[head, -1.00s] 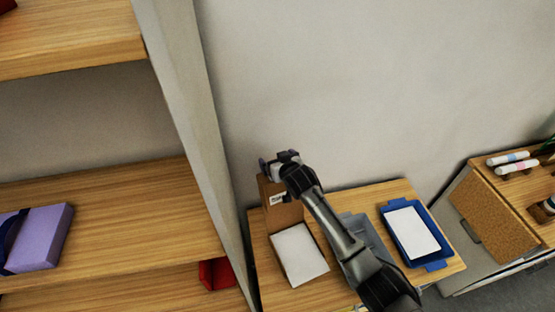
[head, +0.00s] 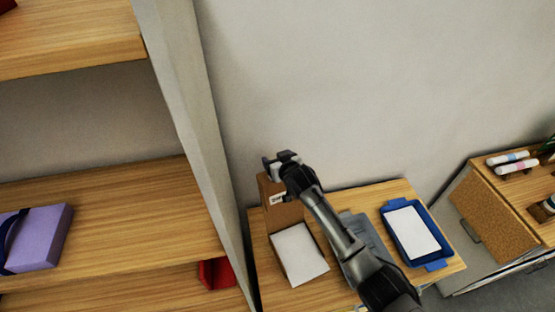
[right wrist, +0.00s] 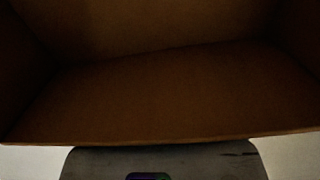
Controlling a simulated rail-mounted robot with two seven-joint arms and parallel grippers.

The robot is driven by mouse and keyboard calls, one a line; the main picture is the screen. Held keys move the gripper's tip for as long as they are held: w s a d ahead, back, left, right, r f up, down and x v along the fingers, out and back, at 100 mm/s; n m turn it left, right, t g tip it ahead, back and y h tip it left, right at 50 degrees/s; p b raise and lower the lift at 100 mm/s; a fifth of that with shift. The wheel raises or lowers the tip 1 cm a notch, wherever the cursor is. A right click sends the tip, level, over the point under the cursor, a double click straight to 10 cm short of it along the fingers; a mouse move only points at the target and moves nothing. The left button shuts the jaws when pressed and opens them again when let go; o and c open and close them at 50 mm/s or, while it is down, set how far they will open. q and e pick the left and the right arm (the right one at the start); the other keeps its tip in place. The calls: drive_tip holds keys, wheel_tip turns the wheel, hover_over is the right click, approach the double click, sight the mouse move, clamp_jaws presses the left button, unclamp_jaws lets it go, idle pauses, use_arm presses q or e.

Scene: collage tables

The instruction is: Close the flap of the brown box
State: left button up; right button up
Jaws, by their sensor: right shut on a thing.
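The brown box (head: 284,216) stands at the back left of the small wooden table in the head view, with a white label on its front. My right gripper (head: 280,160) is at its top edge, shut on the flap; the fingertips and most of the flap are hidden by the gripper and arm. In the right wrist view, brown cardboard (right wrist: 165,95) walls and a panel fill the frame very close, dark and shaded. A grey part of my gripper shows along the bottom edge. My left gripper is not in view.
A white flat block (head: 300,254) lies right in front of the box. A blue tray (head: 436,265) with a white sheet and a grey item (head: 365,232) are to the right. A shelf unit (head: 196,140) stands close on the left, with a wall behind.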

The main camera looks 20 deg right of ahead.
drive_tip(key=shift+c, duration=0.7)
drive_tip(key=shift+s+d+r, duration=0.1)
drive_tip(key=shift+s+r, duration=0.05)
drive_tip(key=shift+s, duration=0.4)
drive_tip(key=s, duration=0.1)
drive_tip(key=s+t+p, duration=0.1)
drive_tip(key=s, duration=0.1)
drive_tip(key=s+t, duration=0.1)
drive_tip(key=shift+s+d+r, duration=0.3)
drive_tip(key=shift+d, duration=0.05)
drive_tip(key=s+d+f+t+b, duration=0.1)
drive_tip(key=s+d+t, duration=0.1)
drive_tip(key=s, duration=1.1)
drive_tip(key=shift+f+t+y, duration=0.3)
drive_tip(key=shift+t+y, duration=0.1)
drive_tip(key=shift+t, duration=0.4)
drive_tip(key=o, duration=1.3)
